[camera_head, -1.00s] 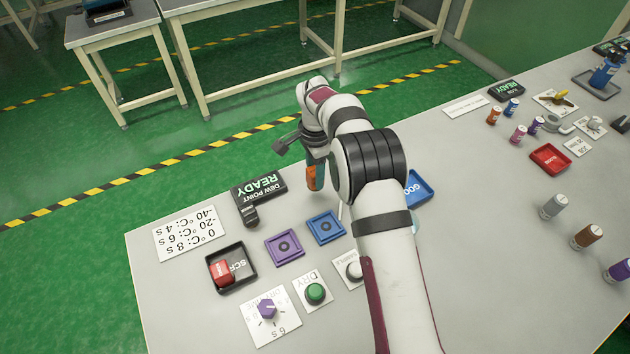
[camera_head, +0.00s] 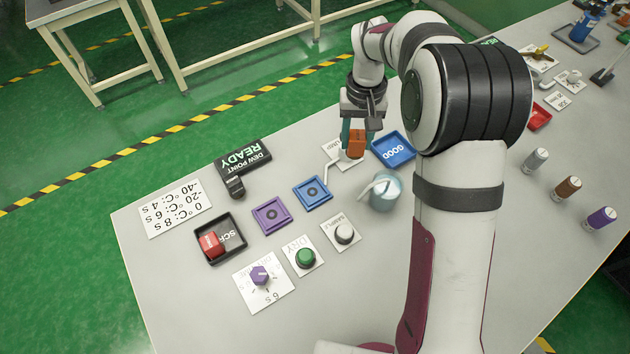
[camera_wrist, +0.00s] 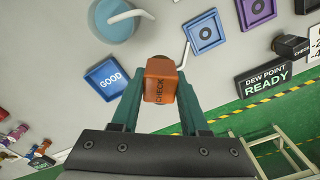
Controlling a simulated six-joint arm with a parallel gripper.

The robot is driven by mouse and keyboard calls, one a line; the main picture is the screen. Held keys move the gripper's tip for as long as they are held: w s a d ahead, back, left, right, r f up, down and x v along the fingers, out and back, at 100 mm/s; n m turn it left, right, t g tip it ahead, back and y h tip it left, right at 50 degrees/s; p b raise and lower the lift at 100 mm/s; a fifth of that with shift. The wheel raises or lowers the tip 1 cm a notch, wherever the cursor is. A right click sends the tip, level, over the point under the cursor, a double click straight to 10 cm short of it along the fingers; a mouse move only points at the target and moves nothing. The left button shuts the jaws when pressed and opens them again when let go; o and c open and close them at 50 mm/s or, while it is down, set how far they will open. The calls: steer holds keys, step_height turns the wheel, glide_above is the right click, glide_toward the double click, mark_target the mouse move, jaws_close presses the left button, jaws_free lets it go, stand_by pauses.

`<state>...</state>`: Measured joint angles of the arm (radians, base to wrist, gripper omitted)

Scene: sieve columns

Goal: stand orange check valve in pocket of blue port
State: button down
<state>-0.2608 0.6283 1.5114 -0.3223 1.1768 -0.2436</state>
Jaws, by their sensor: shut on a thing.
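My gripper (camera_head: 356,140) is shut on the orange check valve (camera_head: 356,146), which hangs upright between the teal fingers above the table. In the wrist view the valve (camera_wrist: 161,82) shows the word CHECK between the fingertips. The blue port (camera_head: 312,194) is a square block with a dark round pocket in its middle, left of and nearer than the valve in the head view. It also shows in the wrist view (camera_wrist: 205,34), up and right of the valve. Its pocket looks empty.
A purple port (camera_head: 271,215) sits left of the blue port. A blue GOOD tray (camera_head: 393,150) and a glass vessel with a bent tube (camera_head: 385,193) stand to the right. A SCRAP tray (camera_head: 240,244) holds a red part. Buttons (camera_head: 306,258) lie in front.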

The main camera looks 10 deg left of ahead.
steer(key=s+d+n, duration=0.2)
steer(key=s+n, duration=0.1)
steer(key=n, duration=0.9)
steer(key=s+d+n, duration=0.2)
steer(key=s+n, duration=0.1)
steer(key=n, duration=0.9)
steer(key=shift+n, duration=0.5)
steer(key=a+f, duration=0.2)
steer(key=a, duration=0.2)
steer(key=a+f, duration=0.2)
steer(key=a, duration=0.1)
steer(key=a+f, duration=0.2)
steer(key=a, duration=0.2)
steer(key=shift+w+a, duration=0.2)
steer(key=shift+a, duration=0.1)
glide_above(312, 192)
steer(key=shift+f, duration=2.15)
steer(key=shift+f, duration=0.1)
steer(key=shift+c, duration=2)
jaws_free()
